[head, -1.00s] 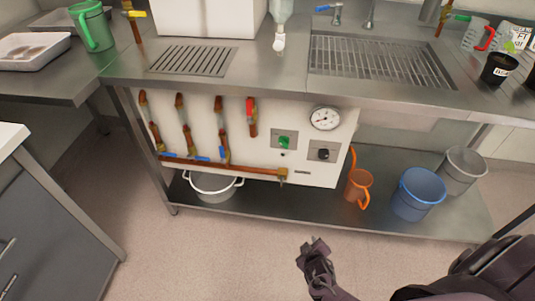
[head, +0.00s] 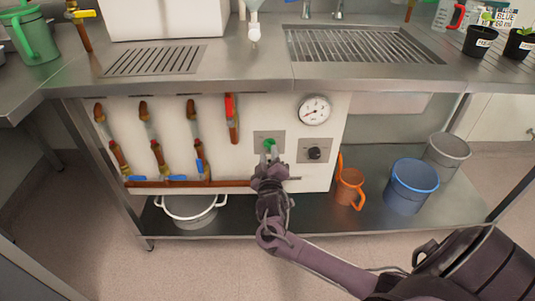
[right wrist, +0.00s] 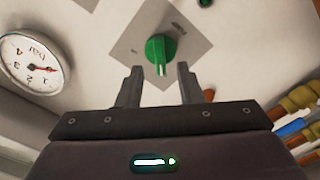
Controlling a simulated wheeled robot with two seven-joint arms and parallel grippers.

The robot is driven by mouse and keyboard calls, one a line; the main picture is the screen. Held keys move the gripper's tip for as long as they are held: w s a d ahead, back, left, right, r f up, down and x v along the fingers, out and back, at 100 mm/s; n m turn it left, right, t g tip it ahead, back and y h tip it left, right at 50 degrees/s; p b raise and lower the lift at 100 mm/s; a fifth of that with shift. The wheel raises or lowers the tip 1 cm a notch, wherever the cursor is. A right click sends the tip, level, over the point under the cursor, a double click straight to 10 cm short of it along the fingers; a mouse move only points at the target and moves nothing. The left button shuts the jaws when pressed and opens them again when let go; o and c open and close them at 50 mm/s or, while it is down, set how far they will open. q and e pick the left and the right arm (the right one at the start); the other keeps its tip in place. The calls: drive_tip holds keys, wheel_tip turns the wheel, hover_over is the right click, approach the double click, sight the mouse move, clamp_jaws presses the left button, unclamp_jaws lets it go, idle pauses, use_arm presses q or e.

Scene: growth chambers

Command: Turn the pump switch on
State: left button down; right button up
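The pump switch is a green knob (head: 270,145) on a grey plate (head: 260,136) on the white panel below the bench. In the right wrist view the green knob (right wrist: 160,48) shows a white pointer line, directed toward my gripper. My right gripper (head: 271,163) is just below the knob in the head view and partly hides its plate. In the right wrist view the right gripper's fingers (right wrist: 158,86) are apart and empty, with the knob just beyond and between their tips. I cannot tell whether they touch it. My left gripper is not in view.
A round gauge (head: 314,110) and a black knob (head: 315,153) are right of the switch. Pipes with red (head: 231,105) and blue (head: 200,165) handles are on the left. A white pot (head: 190,212), orange jug (head: 349,188) and blue bucket (head: 411,187) stand on the lower shelf.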

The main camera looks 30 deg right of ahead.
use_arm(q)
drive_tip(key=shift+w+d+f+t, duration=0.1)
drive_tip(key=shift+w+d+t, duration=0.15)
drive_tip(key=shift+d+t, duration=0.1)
use_arm(e)
drive_tip(key=shift+x, duration=1.35)
clamp_jaws()
